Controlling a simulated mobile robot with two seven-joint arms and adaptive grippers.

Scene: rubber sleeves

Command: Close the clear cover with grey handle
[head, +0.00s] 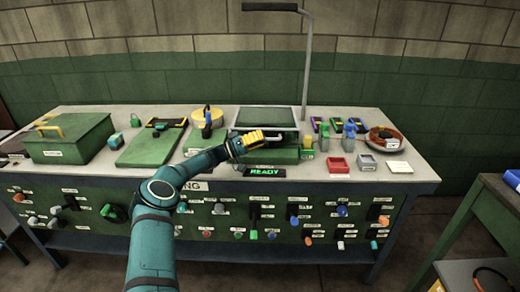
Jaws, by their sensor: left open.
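The clear cover (268,117) is a see-through panel in a pale frame. It sits at the back of a green box (285,156) with a lit READY sign (265,172) at its front, and looks raised. My left gripper (258,137), with yellow fingers, is open in front of the cover's lower edge and above the box. I cannot tell whether it touches the cover. The grey handle is hard to make out beside and behind the fingers. My right gripper is out of view.
A lamp post (306,75) rises behind the cover. Left of the box are a green board (150,148) and a green case (70,140). Right of it are spray bottles (349,138), a red bin (338,164) and a coil dish (384,138). Knobs line the bench front.

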